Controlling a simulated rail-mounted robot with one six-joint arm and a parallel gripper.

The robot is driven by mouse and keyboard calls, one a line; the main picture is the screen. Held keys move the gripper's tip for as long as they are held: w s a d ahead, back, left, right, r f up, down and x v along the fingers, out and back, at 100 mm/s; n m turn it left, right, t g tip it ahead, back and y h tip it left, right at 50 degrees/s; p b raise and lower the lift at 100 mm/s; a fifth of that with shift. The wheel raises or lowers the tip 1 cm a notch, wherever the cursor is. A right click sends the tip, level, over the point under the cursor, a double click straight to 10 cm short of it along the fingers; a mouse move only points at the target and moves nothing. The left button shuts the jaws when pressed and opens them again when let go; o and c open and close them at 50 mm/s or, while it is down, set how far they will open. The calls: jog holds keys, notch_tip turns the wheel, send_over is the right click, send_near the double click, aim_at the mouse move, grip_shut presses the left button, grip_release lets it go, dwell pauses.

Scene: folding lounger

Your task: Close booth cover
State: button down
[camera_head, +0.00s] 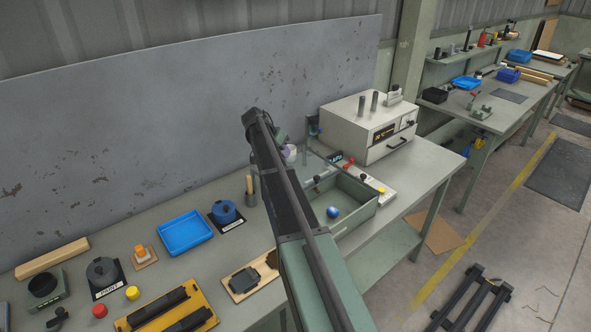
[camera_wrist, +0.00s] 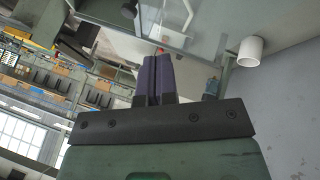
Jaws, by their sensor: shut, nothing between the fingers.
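A green open-topped box (camera_head: 358,217), which looks like the booth, stands on the bench right of my arm, with a blue ball (camera_head: 333,212) inside. A thin-edged clear panel, probably its cover, seems raised at its back left; my arm hides much of that area. In the wrist view a clear panel (camera_wrist: 205,40) with a dark frame edge lies beyond my fingers. My gripper (camera_wrist: 157,60) has its two dark fingers together and empty, its tips near a small red spot. I cannot tell whether they touch the panel.
A white cabinet (camera_head: 360,125) with a drawer stands behind the box. A white cup-like piece (camera_wrist: 251,51) shows right of my fingers. A blue tray (camera_head: 185,233), a blue round piece (camera_head: 223,211) and a yellow fixture (camera_head: 170,312) lie on the bench to the left.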

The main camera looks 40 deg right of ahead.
jog(key=b, duration=0.9)
send_near(308, 183)
jog(key=d+f, duration=0.1)
jog(key=w+d+f, duration=0.1)
jog(key=d+f, duration=0.1)
jog(key=shift+w+f, duration=0.1)
jog(key=shift+w, duration=0.2)
jog(key=s+d, duration=0.2)
jog(key=s, duration=0.1)
jog(key=shift+s+d, duration=0.15)
jog(key=shift+s, duration=0.05)
jog(key=shift+s, duration=0.15)
